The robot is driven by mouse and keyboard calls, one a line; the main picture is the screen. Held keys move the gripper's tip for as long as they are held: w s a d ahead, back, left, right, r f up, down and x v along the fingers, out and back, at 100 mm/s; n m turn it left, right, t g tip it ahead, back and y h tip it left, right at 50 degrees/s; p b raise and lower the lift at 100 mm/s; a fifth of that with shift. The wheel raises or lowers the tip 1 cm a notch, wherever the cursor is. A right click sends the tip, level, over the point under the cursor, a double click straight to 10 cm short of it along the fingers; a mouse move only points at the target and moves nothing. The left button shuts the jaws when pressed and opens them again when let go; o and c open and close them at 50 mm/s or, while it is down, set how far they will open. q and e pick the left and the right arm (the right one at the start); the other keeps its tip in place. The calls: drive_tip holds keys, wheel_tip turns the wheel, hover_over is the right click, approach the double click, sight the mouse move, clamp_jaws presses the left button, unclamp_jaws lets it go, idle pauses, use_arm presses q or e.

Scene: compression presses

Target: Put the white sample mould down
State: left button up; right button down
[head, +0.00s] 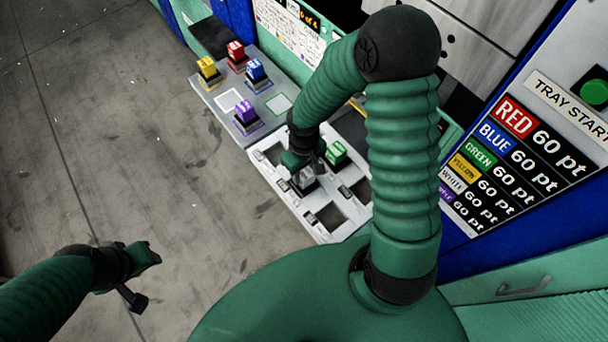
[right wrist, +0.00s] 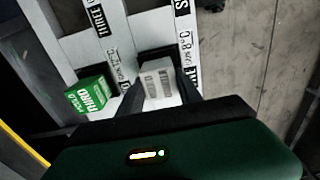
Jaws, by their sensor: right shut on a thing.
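The white sample mould (head: 303,180) is between the fingers of my right gripper (head: 308,171), low at the left part of the white slotted tray (head: 291,197). In the right wrist view the white mould (right wrist: 159,84) sits between both dark fingers of my right gripper (right wrist: 163,102), over or in a dark tray opening; whether it touches the bottom is hidden. A green mould (head: 335,153) stands in a neighbouring opening, also seen in the right wrist view (right wrist: 91,96). My left gripper (head: 141,277) hangs empty over the floor; its finger gap is unclear.
A grey plate (head: 274,108) further back holds yellow (head: 207,69), red (head: 236,52), blue (head: 256,71) and purple (head: 246,113) moulds and bare outlined squares. Several tray openings are empty. A press panel with a colour list (head: 520,150) stands at right.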

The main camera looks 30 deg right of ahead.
drive_tip(key=shift+a+f, duration=0.2)
drive_tip(key=shift+f, duration=0.25)
drive_tip(key=shift+w+a+r, duration=0.1)
drive_tip(key=shift+a+r, duration=0.05)
drive_tip(key=shift+a, duration=0.05)
use_arm(q)
drive_tip(key=shift+w+a+f, duration=0.1)
drive_tip(key=shift+a+f, duration=0.4)
drive_tip(key=shift+f, duration=0.05)
use_arm(e)
drive_tip(key=c, duration=1.1)
unclamp_jaws()
drive_tip(key=shift+d, duration=0.1)
drive_tip(key=shift+o, duration=1.2)
drive_tip(key=shift+d, duration=0.1)
use_arm(q)
drive_tip(key=shift+d+r, duration=0.1)
drive_tip(key=shift+d, duration=0.3)
use_arm(e)
drive_tip(key=shift+o, duration=0.2)
drive_tip(key=shift+d, duration=0.15)
